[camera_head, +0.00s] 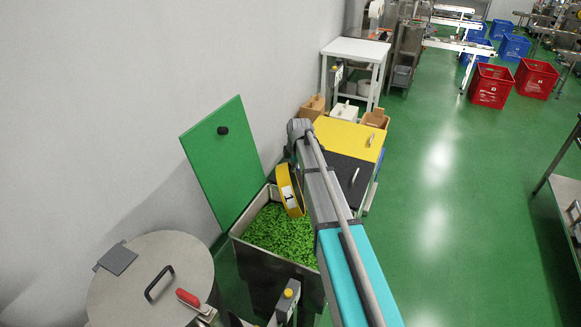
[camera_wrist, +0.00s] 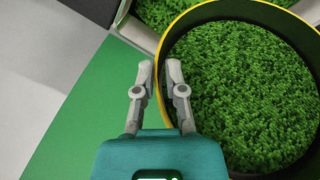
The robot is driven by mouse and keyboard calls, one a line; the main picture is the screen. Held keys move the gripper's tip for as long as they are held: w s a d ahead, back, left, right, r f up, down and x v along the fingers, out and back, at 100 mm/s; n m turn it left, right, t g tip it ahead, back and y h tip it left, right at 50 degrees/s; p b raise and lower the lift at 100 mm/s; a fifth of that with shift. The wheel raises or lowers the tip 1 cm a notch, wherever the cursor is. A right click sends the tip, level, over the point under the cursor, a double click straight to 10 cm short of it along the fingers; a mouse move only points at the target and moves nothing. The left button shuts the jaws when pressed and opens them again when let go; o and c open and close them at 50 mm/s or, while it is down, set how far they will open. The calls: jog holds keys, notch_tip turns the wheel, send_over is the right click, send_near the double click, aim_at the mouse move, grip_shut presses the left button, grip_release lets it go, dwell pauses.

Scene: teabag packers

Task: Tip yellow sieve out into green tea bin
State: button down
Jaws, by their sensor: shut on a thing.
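The yellow sieve (camera_head: 281,179), a round band with a white label, hangs tilted steeply over the open green tea bin (camera_head: 236,247). Green tea (camera_head: 275,232) fills much of the bin. In the wrist view the sieve's yellow rim (camera_wrist: 230,8) surrounds a field of green grains; I cannot tell whether these lie in the sieve or show through it. My gripper (camera_wrist: 159,66) is shut on the sieve's wall at its left side. In the head view my arm hides the fingers and the bin's right part.
The bin's green lid (camera_head: 222,165) stands open against the wall. A round steel drum lid (camera_head: 135,290) with a black handle is at the lower left. Closed black (camera_head: 345,175) and yellow (camera_head: 350,137) lids lie beyond my arm.

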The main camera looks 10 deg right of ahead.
jog(key=d+f+t+y+b, duration=0.1)
jog(key=d+f+y+b, duration=0.2)
jog(key=d+y+b, duration=0.5)
jog(key=shift+s+d+f+m+b, duration=0.2)
jog(key=shift+s+d+m+b, duration=0.15)
jog(key=shift+b, duration=0.2)
dwell(0.4)
jog(key=shift+a, duration=0.1)
dwell(0.7)
jog(key=shift+w+a, duration=0.1)
